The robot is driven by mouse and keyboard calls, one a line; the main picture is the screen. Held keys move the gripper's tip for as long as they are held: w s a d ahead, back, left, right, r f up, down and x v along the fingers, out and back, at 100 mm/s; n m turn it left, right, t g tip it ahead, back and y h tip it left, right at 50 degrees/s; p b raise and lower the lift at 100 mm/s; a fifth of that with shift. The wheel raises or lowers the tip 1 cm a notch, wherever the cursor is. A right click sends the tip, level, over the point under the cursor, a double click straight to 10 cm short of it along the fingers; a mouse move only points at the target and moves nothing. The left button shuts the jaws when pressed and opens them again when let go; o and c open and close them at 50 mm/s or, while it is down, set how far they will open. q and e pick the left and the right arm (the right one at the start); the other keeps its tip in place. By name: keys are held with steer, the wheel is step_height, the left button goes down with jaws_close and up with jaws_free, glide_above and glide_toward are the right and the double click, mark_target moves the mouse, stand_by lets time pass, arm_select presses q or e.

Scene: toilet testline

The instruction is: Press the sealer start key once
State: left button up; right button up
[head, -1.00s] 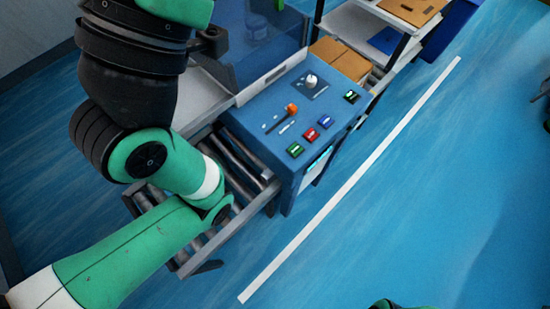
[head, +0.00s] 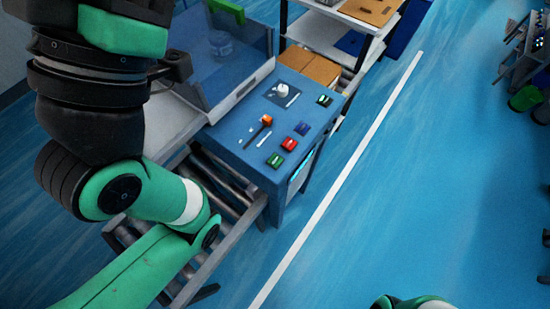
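The blue sealer control box (head: 237,138) stands in the middle of the head view with its sloped top facing me. On its top sit a green key (head: 275,161), a red key (head: 289,144), a blue key (head: 303,129) and a dark key with a green mark (head: 324,100) farther back. Their labels are too small to read. An orange-tipped lever (head: 266,120) and a white knob (head: 283,90) are beside them. My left arm hangs at the left, apart from the keys in the picture; its gripper is out of view. My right gripper is out of view too.
A clear guard (head: 225,65) rises behind the control box. A roller conveyor (head: 225,185) runs below its left side. A shelf (head: 345,25) with cardboard boxes (head: 308,66) stands behind. The blue floor right of the white line (head: 345,175) is largely free.

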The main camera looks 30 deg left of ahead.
arm_select(q)
jaws_close()
stand_by(1.4)
